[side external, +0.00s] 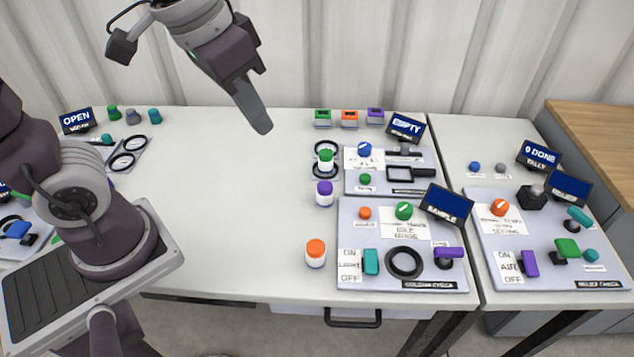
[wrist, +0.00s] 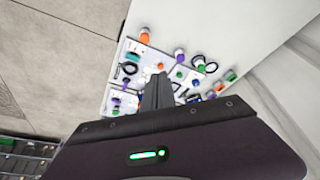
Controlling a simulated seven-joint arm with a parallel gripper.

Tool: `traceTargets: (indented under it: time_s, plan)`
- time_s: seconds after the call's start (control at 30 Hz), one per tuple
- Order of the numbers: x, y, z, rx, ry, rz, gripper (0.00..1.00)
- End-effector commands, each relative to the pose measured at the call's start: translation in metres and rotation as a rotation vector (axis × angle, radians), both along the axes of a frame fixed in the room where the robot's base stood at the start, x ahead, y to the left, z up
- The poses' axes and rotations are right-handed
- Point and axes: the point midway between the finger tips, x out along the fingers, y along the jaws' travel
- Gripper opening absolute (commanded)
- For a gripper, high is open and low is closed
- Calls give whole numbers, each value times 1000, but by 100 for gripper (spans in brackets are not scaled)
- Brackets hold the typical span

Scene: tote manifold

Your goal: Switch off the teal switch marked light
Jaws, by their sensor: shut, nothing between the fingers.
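The teal switch (side external: 371,262) stands on the front panel (side external: 400,204) in the side view, beside a white label (side external: 349,265) reading ON, LIGHT, OFF. It looks like an upright block near the panel's left front corner. I cannot tell which way it is set. My gripper (side external: 262,127) is shut and empty, high above the back of the table, well to the left of and behind the switch. In the wrist view my shut fingers (wrist: 158,92) point toward the panels, with small teal parts near the orange-lidded jar.
An orange-lidded jar (side external: 316,254) stands just left of the panel. A black ring (side external: 404,262) and a purple lever (side external: 449,252) lie right of the switch. A tilted SAMPLE display (side external: 447,204) rises at the panel's back right. The table's middle is clear.

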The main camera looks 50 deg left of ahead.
Motion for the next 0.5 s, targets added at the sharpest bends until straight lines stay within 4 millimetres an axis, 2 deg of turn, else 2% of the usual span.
traceTargets:
  time_s: [0.03,0.1,0.2,0.3,0.5]
  plan:
    - [-23,12,8,1,-48,26,0]
    - [-49,24,11,7,-93,52,0]
    - [-74,32,8,16,-135,77,0]
    - [-84,35,5,22,-153,85,0]
    - [-85,35,5,22,-154,86,0]
